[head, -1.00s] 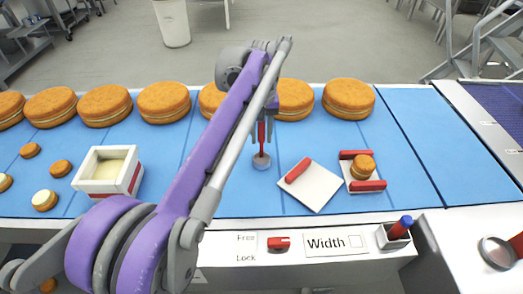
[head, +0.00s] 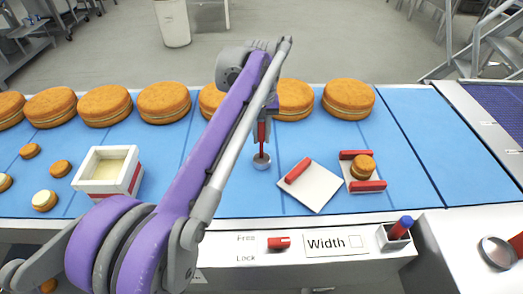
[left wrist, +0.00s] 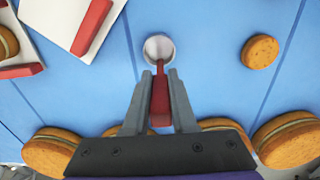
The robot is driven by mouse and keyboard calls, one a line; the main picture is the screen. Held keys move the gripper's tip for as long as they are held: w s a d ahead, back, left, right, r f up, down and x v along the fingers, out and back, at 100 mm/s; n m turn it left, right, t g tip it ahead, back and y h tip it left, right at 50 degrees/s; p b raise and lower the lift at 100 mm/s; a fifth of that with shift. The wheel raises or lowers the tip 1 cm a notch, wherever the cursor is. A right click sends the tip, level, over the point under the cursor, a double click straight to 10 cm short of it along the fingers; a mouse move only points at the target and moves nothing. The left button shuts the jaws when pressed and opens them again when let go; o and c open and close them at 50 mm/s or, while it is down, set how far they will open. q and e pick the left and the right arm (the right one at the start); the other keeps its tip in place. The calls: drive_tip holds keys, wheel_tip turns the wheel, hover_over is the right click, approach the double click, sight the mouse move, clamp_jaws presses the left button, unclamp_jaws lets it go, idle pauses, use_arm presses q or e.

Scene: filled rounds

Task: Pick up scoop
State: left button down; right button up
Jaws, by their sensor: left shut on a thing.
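The scoop has a red handle and a small round grey-white bowl (head: 261,162). It stands in the middle of the blue belt in the head view, handle up. My left gripper (head: 264,118) is above the bowl, around the red handle. In the left wrist view, the left gripper (left wrist: 159,88) has its two grey fingers on either side of the red handle (left wrist: 160,100), with the bowl (left wrist: 158,49) just past the fingertips. The fingers are shut on the handle. I cannot tell whether the bowl touches the belt. My right gripper is not in view.
A row of large filled rounds (head: 348,98) lines the far side of the blue belt (head: 410,150). A white tub (head: 107,172) of cream stands at left near small rounds (head: 60,168). White boards with red bars (head: 322,190) lie to the right of the scoop.

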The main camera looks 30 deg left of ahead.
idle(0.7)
use_arm(q)
wheel_tip(320, 180, up, 10)
drive_tip(key=shift+p, duration=0.95)
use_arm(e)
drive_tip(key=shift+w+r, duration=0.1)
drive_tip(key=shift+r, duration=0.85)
